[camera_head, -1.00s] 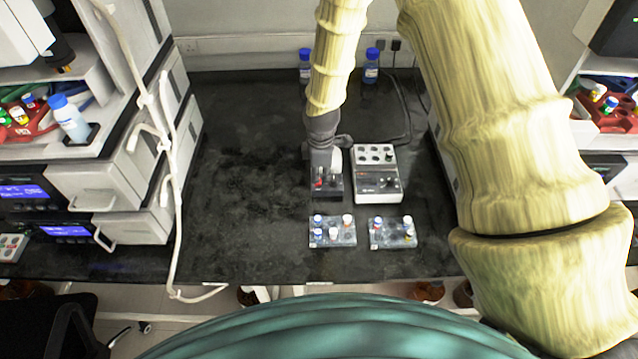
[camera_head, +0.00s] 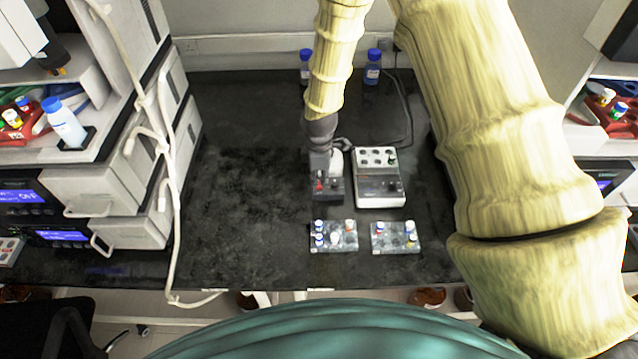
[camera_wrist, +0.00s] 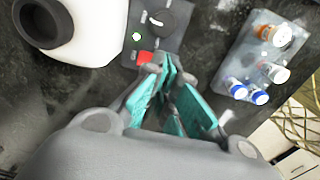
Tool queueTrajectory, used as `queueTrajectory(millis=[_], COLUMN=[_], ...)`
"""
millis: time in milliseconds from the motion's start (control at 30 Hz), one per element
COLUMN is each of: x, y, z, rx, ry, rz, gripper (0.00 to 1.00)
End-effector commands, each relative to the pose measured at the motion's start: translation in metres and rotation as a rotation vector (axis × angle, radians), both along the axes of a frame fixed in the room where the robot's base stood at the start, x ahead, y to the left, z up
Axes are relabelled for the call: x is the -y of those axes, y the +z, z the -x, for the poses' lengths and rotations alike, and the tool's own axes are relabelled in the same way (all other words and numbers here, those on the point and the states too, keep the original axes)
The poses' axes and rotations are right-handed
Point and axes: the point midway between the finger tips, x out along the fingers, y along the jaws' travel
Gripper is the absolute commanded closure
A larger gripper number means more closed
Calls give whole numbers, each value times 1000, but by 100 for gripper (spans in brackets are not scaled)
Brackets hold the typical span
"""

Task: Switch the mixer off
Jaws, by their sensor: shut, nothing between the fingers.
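The mixer (camera_head: 328,190) stands on the dark bench left of the grey block unit. It has a white head (camera_wrist: 85,25) and a dark front panel with a knob (camera_wrist: 157,20).
A grey block unit (camera_head: 380,185) stands close on the right. Two small vial racks (camera_head: 334,235) (camera_head: 395,237) lie in front. Two blue-capped bottles (camera_head: 305,68) (camera_head: 372,68) stand at the back. The bench's left part (camera_head: 240,180) is clear.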

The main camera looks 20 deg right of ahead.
Motion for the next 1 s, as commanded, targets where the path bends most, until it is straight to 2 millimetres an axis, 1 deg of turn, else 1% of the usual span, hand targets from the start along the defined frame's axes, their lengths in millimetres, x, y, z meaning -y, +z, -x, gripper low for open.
queueTrajectory(millis=[467, 1000], x=[0, 0], y=[0, -5], z=[0, 0], rx=[0, 0], ry=[0, 0], rz=[0, 0], gripper=[100, 100])
